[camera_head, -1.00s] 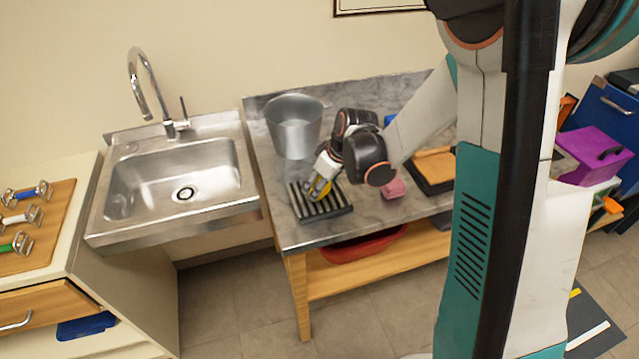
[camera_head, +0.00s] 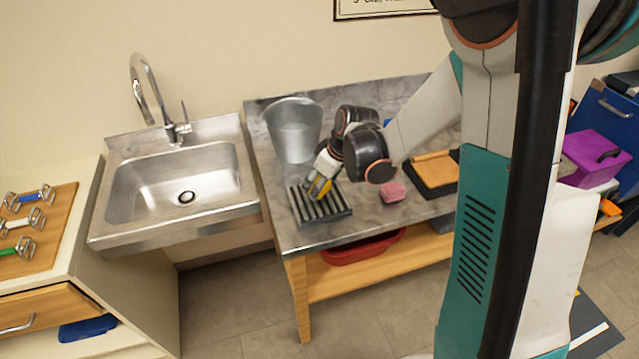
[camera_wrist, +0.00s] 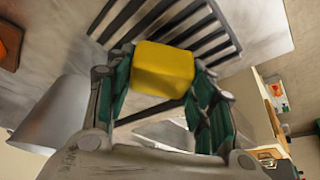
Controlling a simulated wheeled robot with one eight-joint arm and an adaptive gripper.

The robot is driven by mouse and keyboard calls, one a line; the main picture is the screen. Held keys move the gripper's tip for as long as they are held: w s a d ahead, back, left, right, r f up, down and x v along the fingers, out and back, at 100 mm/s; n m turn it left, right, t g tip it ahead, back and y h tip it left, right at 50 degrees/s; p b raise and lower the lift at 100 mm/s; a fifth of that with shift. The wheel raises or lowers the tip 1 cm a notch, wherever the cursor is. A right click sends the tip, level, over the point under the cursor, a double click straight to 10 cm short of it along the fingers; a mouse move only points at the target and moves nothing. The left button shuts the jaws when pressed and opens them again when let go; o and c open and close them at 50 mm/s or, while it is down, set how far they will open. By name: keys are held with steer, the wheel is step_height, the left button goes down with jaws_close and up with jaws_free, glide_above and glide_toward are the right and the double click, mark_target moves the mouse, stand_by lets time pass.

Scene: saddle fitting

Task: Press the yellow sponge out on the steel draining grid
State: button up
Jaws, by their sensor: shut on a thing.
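The yellow sponge (camera_wrist: 163,70) is held between the two fingers of my gripper (camera_wrist: 160,95) in the wrist view. In the head view my gripper (camera_head: 321,186) points down over the draining grid, and a bit of the yellow sponge (camera_head: 320,189) shows between its fingers. The steel draining grid (camera_head: 318,208), with dark gaps between bars, lies at the front left of the counter. Its bars also show behind the sponge in the wrist view (camera_wrist: 213,38). Whether the sponge touches the bars I cannot tell.
A metal bucket (camera_head: 294,130) stands behind the grid. A pink sponge (camera_head: 392,192) lies to the right, then a dark tray with an orange-tan pad (camera_head: 435,169). A steel sink (camera_head: 172,180) is left of the counter. A red basin (camera_head: 362,246) sits on the shelf below.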

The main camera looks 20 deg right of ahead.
steer(key=shift+r+p, duration=1.4)
steer(key=shift+r, duration=1)
